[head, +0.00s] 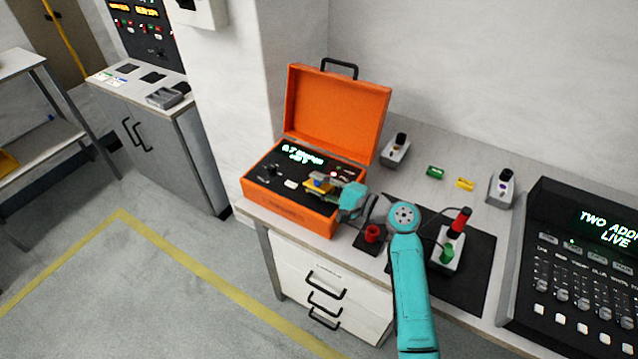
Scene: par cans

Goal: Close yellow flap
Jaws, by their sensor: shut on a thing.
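The orange case (312,212) stands open on the bench, its lid raised at the back. Its black panel (262,168) carries a lit display, a knob and small controls. A small yellow flap (317,187) shows at the right part of the panel, partly hidden by my gripper. My gripper (322,184) reaches in from the right, low over the panel, and is shut on the yellow flap. The fingers hide most of the contact, and I cannot tell the flap's exact angle.
A red-topped device (373,233) stands right of the case under my arm. A white unit with a red handle (449,245) sits on a black mat (477,268). Green (435,172) and yellow (465,184) blocks lie behind. A black console (580,270) fills the right end.

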